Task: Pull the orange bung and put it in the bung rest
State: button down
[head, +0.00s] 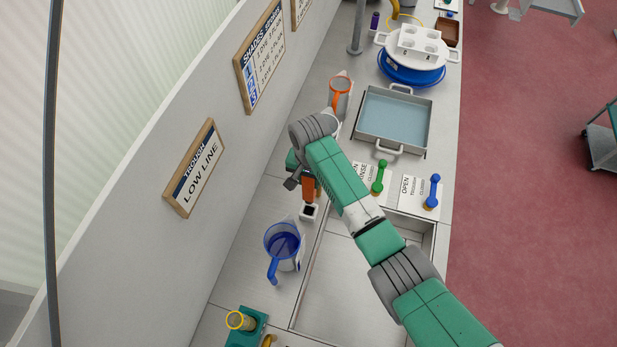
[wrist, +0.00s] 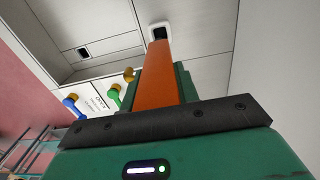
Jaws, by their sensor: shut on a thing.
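My gripper (head: 303,184) is shut on the orange bung (head: 308,189). In the wrist view the bung (wrist: 159,75) stands out between the green fingers (wrist: 157,92). A small white square holder with a dark opening (head: 309,211), which looks like the bung rest, is just below the bung in the head view. The same holder (wrist: 151,27) shows beyond the bung's far end in the wrist view. The bung's end overlaps the holder's edge in that view; whether they touch I cannot tell.
A blue jug (head: 284,243) stands close to the holder. The sunken basin (head: 345,290) is right of it, and a dark square opening (wrist: 83,53) shows in the wrist view. Green (head: 378,177) and blue (head: 433,192) handles and a water tray (head: 394,120) are farther right.

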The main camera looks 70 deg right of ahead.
aim_at(308, 196)
jog(key=shift+a+r, duration=0.1)
jog(key=shift+r, duration=0.05)
jog(key=shift+w+f+b, duration=0.1)
jog(key=shift+f+b, duration=1.8)
jog(key=shift+f, duration=1.15)
jog(key=shift+f, duration=0.25)
jog(key=shift+f+b, duration=1.2)
jog(key=shift+f, duration=0.7)
jog(key=c, duration=1)
grip_release()
jog(key=shift+r, duration=0.1)
jog(key=shift+o, duration=0.2)
notch_tip(308, 196, up, 8)
jog(key=shift+f, duration=0.1)
